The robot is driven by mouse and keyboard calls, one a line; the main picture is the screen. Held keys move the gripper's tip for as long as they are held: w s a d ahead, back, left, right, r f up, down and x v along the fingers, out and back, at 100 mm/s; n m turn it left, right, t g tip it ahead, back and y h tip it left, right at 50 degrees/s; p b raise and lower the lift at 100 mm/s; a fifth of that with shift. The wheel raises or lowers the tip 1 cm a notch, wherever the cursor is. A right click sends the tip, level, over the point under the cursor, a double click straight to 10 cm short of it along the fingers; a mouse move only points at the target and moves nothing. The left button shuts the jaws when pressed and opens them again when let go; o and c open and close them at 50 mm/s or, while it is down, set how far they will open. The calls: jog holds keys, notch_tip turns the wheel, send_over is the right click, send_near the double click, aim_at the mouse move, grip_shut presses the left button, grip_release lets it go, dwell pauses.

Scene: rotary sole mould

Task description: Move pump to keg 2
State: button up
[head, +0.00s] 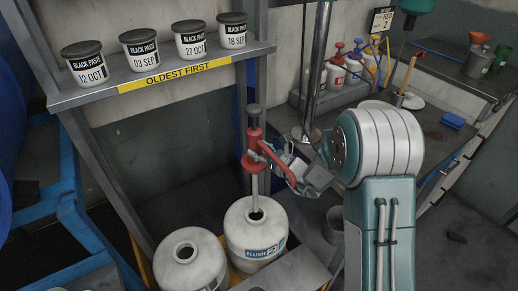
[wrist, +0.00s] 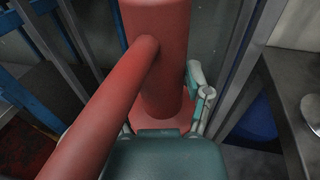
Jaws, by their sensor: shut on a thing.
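The red pump (head: 256,145) stands upright with a dark knob on top, a red side arm and a pale tube below. My gripper (head: 272,157) is shut on its red body from the right. In the wrist view the pump's red body (wrist: 160,70) and side arm fill the middle, with a gripper finger (wrist: 198,95) beside the body. Keg 2 (head: 248,236), white with a "FLUSH 2" label, is directly under the pump. The tube's lower end lines up with its open mouth; I cannot tell how far it is inside. Another white keg (head: 185,268) with an open mouth is at left.
A grey shelf (head: 105,93) with several black-lidded "BLACK PASTE" tubs (head: 139,49) is at upper left. A metal post (head: 318,65) and a bench (head: 440,120) with several bottles (head: 336,68) are behind at right. Blue framing (head: 62,190) is at left.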

notch_tip(320, 180, down, 28)
jog(key=shift+f, duration=0.2)
dwell(3.8)
jog(key=o, duration=1.4)
jog(key=shift+d, duration=0.1)
jog(key=v, duration=1.2)
jog(key=shift+f, duration=0.1)
